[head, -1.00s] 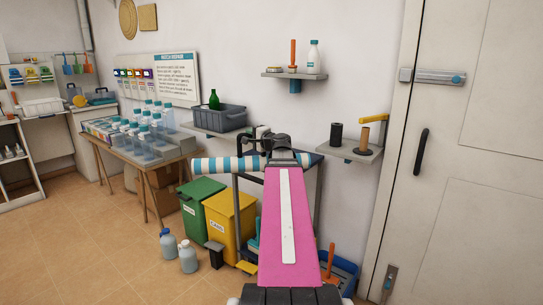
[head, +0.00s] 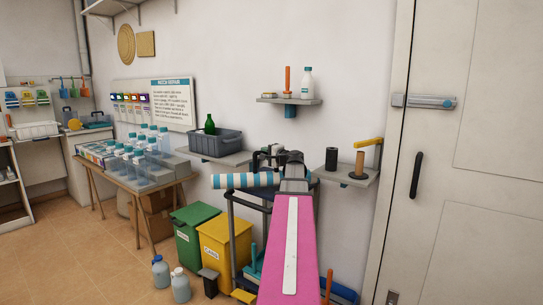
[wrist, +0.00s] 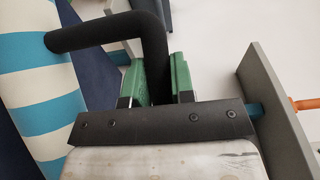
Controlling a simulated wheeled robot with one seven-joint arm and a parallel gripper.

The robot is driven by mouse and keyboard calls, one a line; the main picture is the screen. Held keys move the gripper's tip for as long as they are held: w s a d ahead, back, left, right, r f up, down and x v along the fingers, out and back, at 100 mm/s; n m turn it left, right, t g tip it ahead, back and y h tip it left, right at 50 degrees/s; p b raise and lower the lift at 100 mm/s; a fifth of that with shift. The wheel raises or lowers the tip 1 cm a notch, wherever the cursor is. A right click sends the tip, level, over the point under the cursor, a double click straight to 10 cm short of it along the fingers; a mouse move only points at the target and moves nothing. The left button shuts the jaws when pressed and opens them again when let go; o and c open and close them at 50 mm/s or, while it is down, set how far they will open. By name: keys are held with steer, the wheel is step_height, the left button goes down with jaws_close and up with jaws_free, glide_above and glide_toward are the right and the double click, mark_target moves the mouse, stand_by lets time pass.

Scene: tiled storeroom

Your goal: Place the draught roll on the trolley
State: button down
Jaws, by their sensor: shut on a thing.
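The draught roll (head: 240,181) is a long cylinder with blue and white stripes and a black bent handle. My gripper (head: 277,157) is shut on that handle and holds the roll up in front of the wall. In the wrist view the roll (wrist: 35,95) is at the left, and its handle runs to the green finger pads of my gripper (wrist: 163,78). The roll's right end is hidden behind my gripper in the head view. The trolley seems to be the dark-framed stand (head: 232,240) below the roll, partly hidden by my pink arm.
A wall shelf (head: 345,176) with a black roll and a brown roll is close to the right of my gripper. Another shelf with a grey crate (head: 215,143) is at the left. Green (head: 192,238) and yellow (head: 222,245) bins stand beside the frame.

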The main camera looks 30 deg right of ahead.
steer(key=shift+w+d+f, duration=0.25)
steer(key=shift+d, duration=0.45)
steer(key=shift+w+d+f, duration=0.25)
steer(key=shift+w+d, duration=0.05)
steer(key=shift+d, duration=0.35)
steer(key=shift+w+d+f, duration=0.25)
steer(key=shift+d, duration=0.45)
steer(key=c, duration=1)
jaws_free()
steer(key=shift+f, duration=0.15)
steer(key=shift+o, duration=0.2)
steer(key=shift+s, duration=0.35)
steer(key=v, duration=1.1)
steer(key=shift+s, duration=0.15)
steer(key=shift+d, duration=0.1)
